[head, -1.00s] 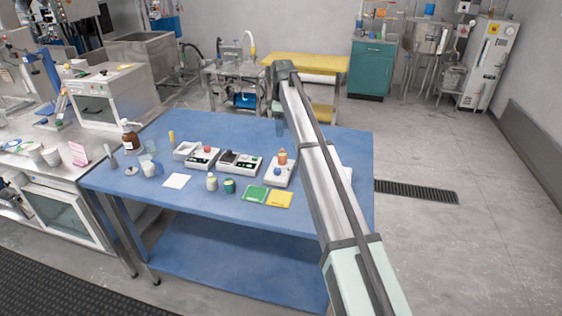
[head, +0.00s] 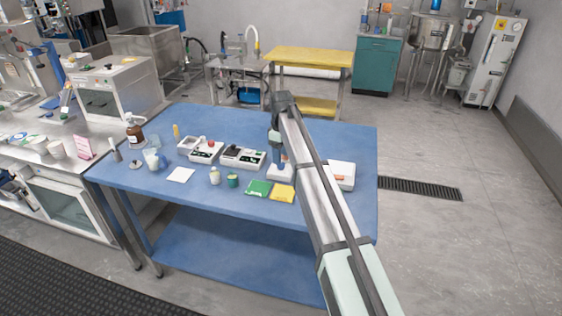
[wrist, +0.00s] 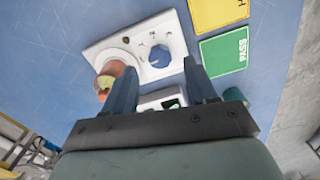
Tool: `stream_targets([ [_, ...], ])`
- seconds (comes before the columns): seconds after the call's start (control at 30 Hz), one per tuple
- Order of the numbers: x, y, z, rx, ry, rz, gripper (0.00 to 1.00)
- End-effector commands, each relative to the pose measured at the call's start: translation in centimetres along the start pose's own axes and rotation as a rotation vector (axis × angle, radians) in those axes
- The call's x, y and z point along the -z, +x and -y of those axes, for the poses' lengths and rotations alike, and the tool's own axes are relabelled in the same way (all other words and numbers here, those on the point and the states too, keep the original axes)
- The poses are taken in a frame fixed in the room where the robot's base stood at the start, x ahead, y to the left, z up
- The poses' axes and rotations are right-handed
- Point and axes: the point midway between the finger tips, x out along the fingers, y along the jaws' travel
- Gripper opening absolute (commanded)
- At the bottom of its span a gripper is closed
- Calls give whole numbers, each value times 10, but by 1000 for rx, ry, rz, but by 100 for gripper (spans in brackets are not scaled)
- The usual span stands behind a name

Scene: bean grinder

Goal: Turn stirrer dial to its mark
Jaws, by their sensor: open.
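The stirrer is a white flat unit (wrist: 178,41) in the wrist view. Its blue dial (wrist: 159,56) sits on the top face, with small dark marks beside it that are too small to read. An orange and yellow vessel (wrist: 106,82) stands at its other end. My gripper (wrist: 158,68) is open, its two blue fingers apart with the dial showing between and just beyond their tips. I cannot tell whether they touch it. In the head view my gripper (head: 279,158) is over the stirrer (head: 275,174), which my arm partly hides.
A green card (head: 259,188) and a yellow card (head: 283,193) lie in front of the stirrer. White devices (head: 242,157) stand to its left, a white box (head: 341,172) to its right. The blue table's (head: 215,116) back is clear.

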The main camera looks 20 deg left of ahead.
Motion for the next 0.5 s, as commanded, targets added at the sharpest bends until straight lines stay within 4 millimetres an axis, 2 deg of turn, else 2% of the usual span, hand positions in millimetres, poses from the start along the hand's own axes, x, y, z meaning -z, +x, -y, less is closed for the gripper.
stream_targets([
  [0.2,0,26,0,0,0,0,57],
  [0.5,0,35,0,0,0,0,57],
])
